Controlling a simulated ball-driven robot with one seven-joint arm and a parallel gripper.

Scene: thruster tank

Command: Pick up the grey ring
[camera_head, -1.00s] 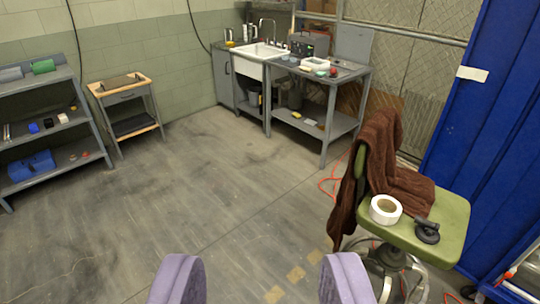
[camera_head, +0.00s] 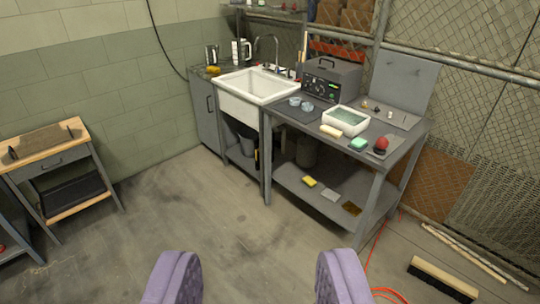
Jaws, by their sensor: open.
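My gripper (camera_head: 257,278) is open and empty at the bottom of the view, its two purple fingers wide apart with bare floor behind them. I cannot make out a grey ring for certain. Two small blue-grey round pieces (camera_head: 301,104) sit on the grey workbench (camera_head: 400,150) to the right of the sink, but they are too small to tell whether they are rings. The gripper is well short of the bench and touches nothing.
A white sink (camera_head: 255,87) adjoins the bench, which holds a white tray (camera_head: 346,120), a grey control box (camera_head: 331,82) and a red ball (camera_head: 382,143). A wooden-topped stand (camera_head: 45,140) is left. A broom head (camera_head: 443,279) and orange cable (camera_head: 375,260) lie right. The middle floor is clear.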

